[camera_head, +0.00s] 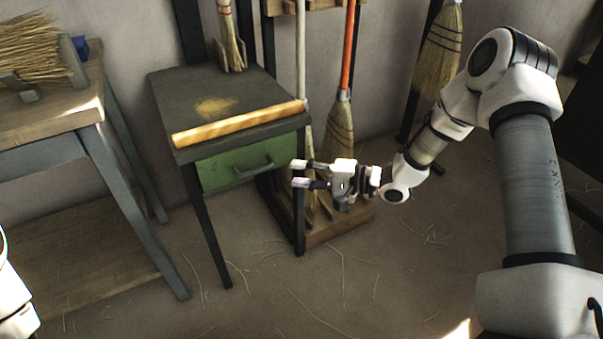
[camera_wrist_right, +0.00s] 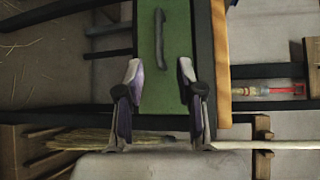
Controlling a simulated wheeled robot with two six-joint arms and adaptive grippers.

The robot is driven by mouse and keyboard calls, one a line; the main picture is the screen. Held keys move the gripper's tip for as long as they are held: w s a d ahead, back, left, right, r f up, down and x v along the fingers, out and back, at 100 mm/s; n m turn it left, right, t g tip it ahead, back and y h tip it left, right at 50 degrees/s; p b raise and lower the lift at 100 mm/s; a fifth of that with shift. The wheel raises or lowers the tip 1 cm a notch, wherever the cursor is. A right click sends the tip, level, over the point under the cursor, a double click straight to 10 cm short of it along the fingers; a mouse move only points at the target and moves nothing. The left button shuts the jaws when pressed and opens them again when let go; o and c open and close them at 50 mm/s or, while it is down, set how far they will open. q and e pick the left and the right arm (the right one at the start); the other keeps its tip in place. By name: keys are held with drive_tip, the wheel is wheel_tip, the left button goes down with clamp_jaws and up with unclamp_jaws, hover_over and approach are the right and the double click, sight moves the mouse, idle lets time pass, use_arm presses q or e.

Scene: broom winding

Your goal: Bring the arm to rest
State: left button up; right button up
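My right gripper (camera_head: 303,174) is in front of the right end of the small table's green drawer (camera_head: 240,164). Its two fingers are spread apart with nothing between them. In the right wrist view the open fingers (camera_wrist_right: 158,78) frame the green drawer front (camera_wrist_right: 175,40) and its dark handle (camera_wrist_right: 159,34), with a gap before them. The drawer looks shut in the head view. Of my left arm only a white piece shows at the lower left edge of the head view; its gripper is out of view.
The small dark table (camera_head: 215,88) has a wooden front strip (camera_head: 240,123) and straw dust on top. Brooms, one with an orange handle (camera_head: 349,45), stand in a rack (camera_head: 335,226) behind my right gripper. A workbench (camera_head: 60,120) holds a straw bundle (camera_head: 30,48) at left.

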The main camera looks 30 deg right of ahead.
idle(0.3)
drive_tip(key=s+a+f+g+h, duration=0.3)
drive_tip(key=s+a+f, duration=0.2)
drive_tip(key=s+f, duration=0.45)
drive_tip(key=s+a+f+g+h, duration=0.2)
drive_tip(key=s+a+f+g, duration=0.15)
drive_tip(key=s+f, duration=0.6)
drive_tip(key=s+d+f+n+g+h, duration=0.2)
drive_tip(key=s+d+f+n+h, duration=0.15)
drive_tip(key=s, duration=0.25)
drive_tip(key=s+d+f+n+g+h, duration=0.25)
drive_tip(key=s+d+n+h, duration=0.2)
drive_tip(key=s, duration=0.25)
wheel_tip(320, 180, up, 31)
drive_tip(key=n+p, duration=0.1)
drive_tip(key=p, duration=3)
drive_tip(key=shift+w+a+n+y, duration=0.15)
drive_tip(key=shift+a+n+y, duration=0.15)
drive_tip(key=shift+y, duration=0.1)
